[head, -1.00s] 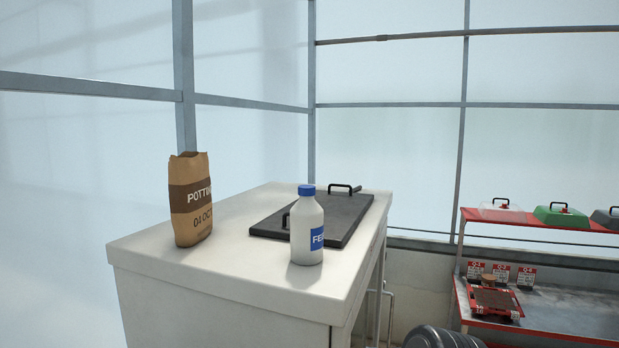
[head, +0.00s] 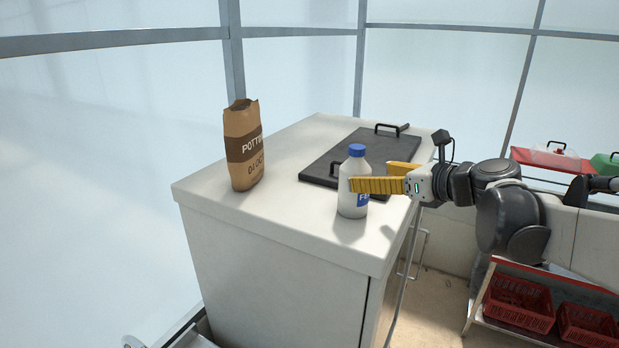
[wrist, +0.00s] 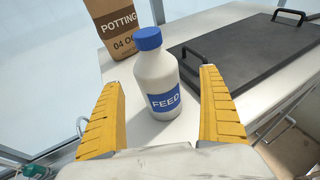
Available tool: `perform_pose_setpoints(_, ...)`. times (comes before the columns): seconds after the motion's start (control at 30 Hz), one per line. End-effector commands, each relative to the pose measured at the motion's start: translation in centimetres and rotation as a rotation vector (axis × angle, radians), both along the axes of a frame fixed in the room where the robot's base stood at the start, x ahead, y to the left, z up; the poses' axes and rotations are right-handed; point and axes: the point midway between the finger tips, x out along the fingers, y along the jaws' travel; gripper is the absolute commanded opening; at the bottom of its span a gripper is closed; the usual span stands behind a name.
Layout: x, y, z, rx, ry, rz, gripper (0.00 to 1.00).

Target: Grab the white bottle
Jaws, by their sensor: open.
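The white bottle (head: 353,199) has a blue cap and a blue label, and stands upright on the white cabinet top near its front right edge. In the wrist view the bottle (wrist: 157,75) stands ahead of my gripper (wrist: 163,105), between the lines of the two yellow fingers, with the label reading FEED. My gripper (head: 378,178) is open and reaches in from the right in the head view. One finger crosses in front of part of the bottle there, hiding some of its label. I cannot tell whether a finger touches it.
A brown potting bag (head: 243,172) stands at the left of the cabinet top (head: 290,220). A dark flat lid with handles (head: 322,163) lies behind the bottle. Red crates (head: 519,306) sit on a low shelf at the right. The cabinet top between bag and bottle is clear.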

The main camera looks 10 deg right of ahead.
Motion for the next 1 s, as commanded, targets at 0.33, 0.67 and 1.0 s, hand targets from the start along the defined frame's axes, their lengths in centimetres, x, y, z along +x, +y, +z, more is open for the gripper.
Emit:
perform_pose_setpoints(0.33, 3.5, 2.6, -1.0, -0.002, 0.000, 0.003, 0.90)
perform_pose_setpoints(0.67, 4.4, 3.1, -1.5, -0.002, 0.000, 0.000, 0.90)
perform_pose_setpoints(1.0, 4.4, 3.1, -1.5, -0.002, 0.000, 0.000, 0.22)
